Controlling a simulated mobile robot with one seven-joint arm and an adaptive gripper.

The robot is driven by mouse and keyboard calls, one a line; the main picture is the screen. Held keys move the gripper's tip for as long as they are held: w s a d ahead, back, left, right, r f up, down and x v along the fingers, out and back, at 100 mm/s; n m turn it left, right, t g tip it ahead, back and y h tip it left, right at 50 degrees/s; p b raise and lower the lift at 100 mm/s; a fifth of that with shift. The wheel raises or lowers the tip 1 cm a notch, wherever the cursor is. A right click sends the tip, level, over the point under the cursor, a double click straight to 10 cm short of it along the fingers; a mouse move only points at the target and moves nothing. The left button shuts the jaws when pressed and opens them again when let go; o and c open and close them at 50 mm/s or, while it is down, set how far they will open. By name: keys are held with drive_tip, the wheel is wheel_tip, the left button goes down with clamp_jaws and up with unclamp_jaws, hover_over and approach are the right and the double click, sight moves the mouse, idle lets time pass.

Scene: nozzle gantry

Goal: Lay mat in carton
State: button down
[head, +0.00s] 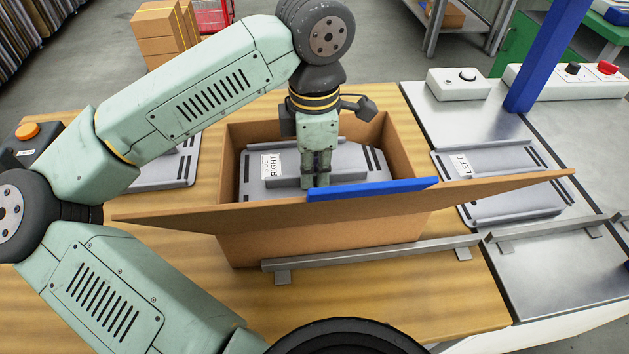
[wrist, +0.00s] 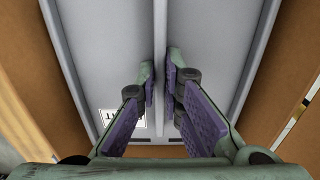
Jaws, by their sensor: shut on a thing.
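The open cardboard carton (head: 330,232) stands on the wooden table, its flaps spread outward. Inside it is a grey panel (head: 345,166) with a white RIGHT label and dark slots. I take this panel as the mat. My gripper (head: 316,186) points straight down inside the carton. In the wrist view, my gripper's fingers (wrist: 161,88) close from both sides on the raised middle rib (wrist: 159,125) of the grey panel (wrist: 108,55). Carton walls show on both sides. Whether the panel touches the carton floor is hidden.
A blue bar (head: 375,188) lies along the carton's front rim, right of my fingers. A metal rail (head: 370,252) runs before the carton. A grey panel labelled LEFT (head: 515,185) lies on the steel table. Another (head: 172,168) lies left. A blue post (head: 540,55) rises at right.

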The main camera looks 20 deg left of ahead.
sight(315, 182)
drive_tip(key=shift+f+p, duration=0.3)
drive_tip(key=shift+f, duration=1.7)
drive_tip(key=shift+f, duration=0.1)
drive_tip(key=shift+f, duration=0.1)
drive_tip(key=c, duration=1.7)
unclamp_jaws()
drive_tip(key=shift+r, duration=0.2)
wheel_tip(315, 182, up, 12)
drive_tip(key=shift+b, duration=1)
